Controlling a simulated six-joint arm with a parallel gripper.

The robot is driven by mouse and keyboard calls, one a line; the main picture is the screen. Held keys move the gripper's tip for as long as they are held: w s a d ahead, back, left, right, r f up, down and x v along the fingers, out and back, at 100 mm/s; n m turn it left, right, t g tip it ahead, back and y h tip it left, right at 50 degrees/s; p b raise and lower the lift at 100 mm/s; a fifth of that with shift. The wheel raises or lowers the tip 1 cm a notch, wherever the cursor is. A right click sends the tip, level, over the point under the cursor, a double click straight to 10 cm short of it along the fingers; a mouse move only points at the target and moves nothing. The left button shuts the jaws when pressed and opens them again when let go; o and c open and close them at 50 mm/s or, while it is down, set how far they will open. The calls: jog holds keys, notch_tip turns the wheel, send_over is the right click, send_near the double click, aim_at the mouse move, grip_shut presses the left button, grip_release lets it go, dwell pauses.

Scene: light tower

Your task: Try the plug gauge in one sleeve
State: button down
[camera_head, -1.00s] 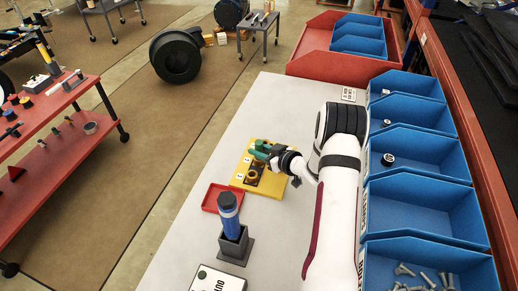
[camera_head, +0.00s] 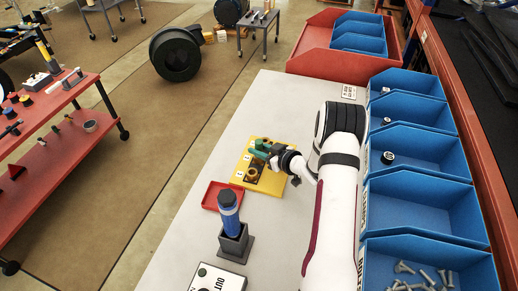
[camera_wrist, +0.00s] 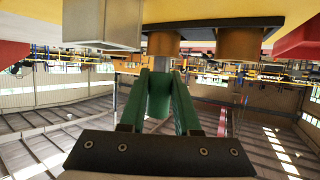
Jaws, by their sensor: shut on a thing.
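A yellow block (camera_head: 272,187) lies on the grey table with brown sleeves on it. One sleeve (camera_head: 252,174) shows in the head view, and two brown sleeves (camera_wrist: 239,45) show in the wrist view, pointing down in that picture. My gripper (camera_head: 266,150) is over the block's far part, and its green fingers show in the wrist view (camera_wrist: 165,90). It is shut on the plug gauge, whose green handle (camera_wrist: 159,95) is between the fingers. A thin grey pin (camera_wrist: 176,64) reaches towards the sleeve on the left. I cannot tell whether its tip is inside.
A red tray (camera_head: 210,196) lies in front of the block. A blue cylinder (camera_head: 229,215) stands upright in a dark square holder (camera_head: 234,244). An OUT box (camera_head: 222,277) is nearer. Blue bins (camera_head: 420,205) line the right side. The table's left part is clear.

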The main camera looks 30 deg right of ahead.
aim_at(259, 142)
jog(key=shift+r, duration=2.55)
